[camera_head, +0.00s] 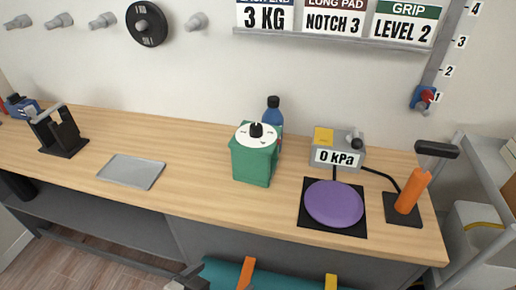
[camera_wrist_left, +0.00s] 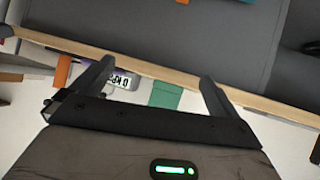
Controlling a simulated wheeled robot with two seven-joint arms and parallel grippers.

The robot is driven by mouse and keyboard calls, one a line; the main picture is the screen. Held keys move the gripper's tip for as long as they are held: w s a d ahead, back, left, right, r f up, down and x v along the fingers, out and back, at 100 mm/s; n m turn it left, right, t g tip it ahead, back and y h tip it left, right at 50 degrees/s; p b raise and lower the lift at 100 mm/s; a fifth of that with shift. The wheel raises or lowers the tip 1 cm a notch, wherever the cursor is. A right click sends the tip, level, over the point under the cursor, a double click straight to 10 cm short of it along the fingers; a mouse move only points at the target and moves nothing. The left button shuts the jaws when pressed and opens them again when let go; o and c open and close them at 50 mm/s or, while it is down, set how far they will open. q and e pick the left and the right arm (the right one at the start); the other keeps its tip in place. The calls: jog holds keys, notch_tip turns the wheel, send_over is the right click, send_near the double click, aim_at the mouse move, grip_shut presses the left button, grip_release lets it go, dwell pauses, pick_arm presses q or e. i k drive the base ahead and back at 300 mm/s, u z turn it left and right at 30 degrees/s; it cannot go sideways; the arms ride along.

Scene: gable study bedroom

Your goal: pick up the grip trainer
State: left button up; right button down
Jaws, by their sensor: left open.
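No object is plainly marked as the grip trainer. A black stand with upright arms and a grey bar (camera_head: 60,130) is on the left of the wooden desk (camera_head: 190,135), and a small blue device (camera_head: 20,106) is behind it; I cannot tell whether either is the grip trainer. My left gripper (camera_wrist_left: 157,72) is open and empty in the left wrist view, its fingers spread apart. The green box (camera_wrist_left: 165,95) and the 0 kPa box (camera_wrist_left: 124,78) show beyond its fingers. In the head view, at most a small piece of it shows at the bottom edge. My right gripper is not visible.
On the desk are a grey tray (camera_head: 131,171), a green box with a white dial (camera_head: 252,165), a blue bottle (camera_head: 273,110), a purple disc (camera_head: 334,203), a 0 kPa box (camera_head: 337,155) and an orange lever (camera_head: 410,192). A teal roll (camera_head: 222,272) is below the front edge.

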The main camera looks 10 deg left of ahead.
aim_at(255, 162)
jog(key=k, duration=1.3)
jog(key=u, duration=0.65)
jog(key=i, duration=0.6)
jog(key=u, duration=0.65)
jog(key=i, duration=1.1)
jog(key=z, duration=0.4)
